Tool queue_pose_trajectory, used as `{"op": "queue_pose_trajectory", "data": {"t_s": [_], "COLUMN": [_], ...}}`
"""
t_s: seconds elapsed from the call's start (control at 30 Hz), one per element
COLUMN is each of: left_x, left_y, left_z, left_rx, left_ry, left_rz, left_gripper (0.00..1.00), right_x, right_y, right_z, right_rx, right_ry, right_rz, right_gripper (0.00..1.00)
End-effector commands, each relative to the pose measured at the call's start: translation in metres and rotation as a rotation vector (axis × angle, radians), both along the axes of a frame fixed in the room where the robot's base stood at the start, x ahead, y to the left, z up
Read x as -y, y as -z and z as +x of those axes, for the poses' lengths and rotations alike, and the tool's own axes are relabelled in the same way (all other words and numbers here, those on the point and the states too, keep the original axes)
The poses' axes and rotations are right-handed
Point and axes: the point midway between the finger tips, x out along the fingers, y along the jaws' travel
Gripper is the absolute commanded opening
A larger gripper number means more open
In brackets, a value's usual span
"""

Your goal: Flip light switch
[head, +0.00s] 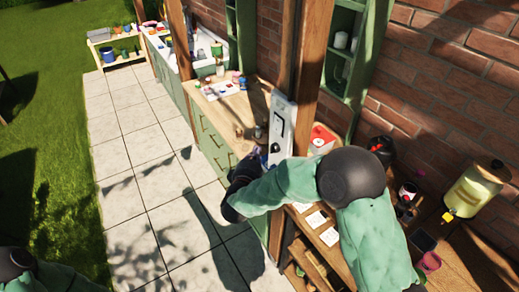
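A pale panel (291,132) with a dark outlined part is fixed to the wooden post; it looks like the light switch plate, and a round dark knob shows near its lower left. My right arm reaches in from the lower right and bends back toward the post. My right gripper (248,164) is dark and small, just left of and below the panel. I cannot tell whether it touches the panel, and its fingers are too unclear to show open or shut. My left arm shows only at the lower left corner; its gripper is out of view.
The wooden post (305,70) stands beside a green cabinet with a wooden counter (238,112) holding small items. At right, a wooden bench holds a yellow drink dispenser (478,188) and several containers, near the brick wall. Paved floor (150,170) at left is clear.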

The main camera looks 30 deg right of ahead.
Motion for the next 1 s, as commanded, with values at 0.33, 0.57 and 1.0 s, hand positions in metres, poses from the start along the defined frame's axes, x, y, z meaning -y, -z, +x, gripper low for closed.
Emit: {"op": "queue_pose_trajectory", "data": {"t_s": [0.33,0.57,1.0], "left_x": [0.000,0.000,0.000], "left_y": [-0.004,-0.007,-0.009], "left_z": [0.000,0.000,0.000], "left_rx": [0.000,0.000,0.000], "left_ry": [0.000,0.000,0.000], "left_rz": [0.000,0.000,0.000], "left_gripper": [0.40,0.40,0.40], "right_x": [0.043,0.074,0.091], "right_y": [0.006,0.009,0.012], "right_z": [0.049,0.062,0.064], "right_rx": [-0.001,-0.001,0.000], "right_ry": [0.003,0.003,0.000], "right_rz": [0.001,-0.001,0.000], "right_gripper": [0.00,0.00,0.00]}}
